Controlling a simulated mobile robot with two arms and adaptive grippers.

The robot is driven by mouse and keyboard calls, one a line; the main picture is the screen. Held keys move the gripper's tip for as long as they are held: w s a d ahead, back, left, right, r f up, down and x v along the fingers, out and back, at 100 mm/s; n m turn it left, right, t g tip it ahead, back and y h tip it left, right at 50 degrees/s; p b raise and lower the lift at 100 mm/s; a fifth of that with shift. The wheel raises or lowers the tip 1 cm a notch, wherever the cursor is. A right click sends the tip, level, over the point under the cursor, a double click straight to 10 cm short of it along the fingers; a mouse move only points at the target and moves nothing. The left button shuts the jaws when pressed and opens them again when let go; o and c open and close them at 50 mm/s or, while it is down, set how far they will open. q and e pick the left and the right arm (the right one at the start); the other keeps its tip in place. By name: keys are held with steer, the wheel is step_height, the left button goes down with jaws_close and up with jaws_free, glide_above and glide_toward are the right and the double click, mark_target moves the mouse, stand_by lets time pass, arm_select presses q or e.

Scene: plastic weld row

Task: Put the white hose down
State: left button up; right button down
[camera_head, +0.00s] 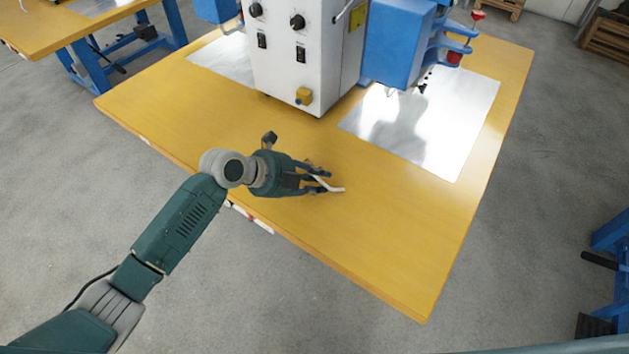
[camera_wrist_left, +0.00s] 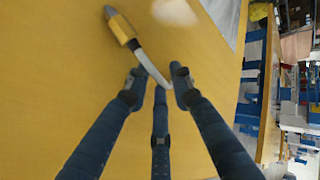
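The white hose (camera_head: 335,188) is a short pale curved piece at the fingertips of my left gripper (camera_head: 322,180), over the yellow table (camera_head: 400,240). In the left wrist view the hose (camera_wrist_left: 150,65) runs from a yellow sleeve with a grey tip at the upper left down to the space between the fingertips. My left gripper (camera_wrist_left: 160,84) has its fingers spread, with visible gaps between the tips and the hose end. Whether the hose rests fully on the table is hard to tell. My right gripper is not in view.
A white machine housing (camera_head: 300,60) with knobs and switches stands at the back of the table, with a blue unit (camera_head: 395,45) beside it. A shiny metal sheet (camera_head: 430,120) lies to the right. The table's front right part is clear.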

arm_select(q)
steer(key=p+v, duration=0.3)
steer(key=v, duration=0.3)
steer(key=shift+a+r, duration=0.15)
steer(key=shift+r, duration=0.1)
steer(key=shift+p+v, duration=0.3)
steer(key=shift+v, duration=0.5)
steer(key=shift+s+f, duration=0.1)
step_height(320, 180, up, 8)
steer(key=s+a+p, duration=0.1)
steer(key=a+p, duration=0.1)
steer(key=p, duration=0.3)
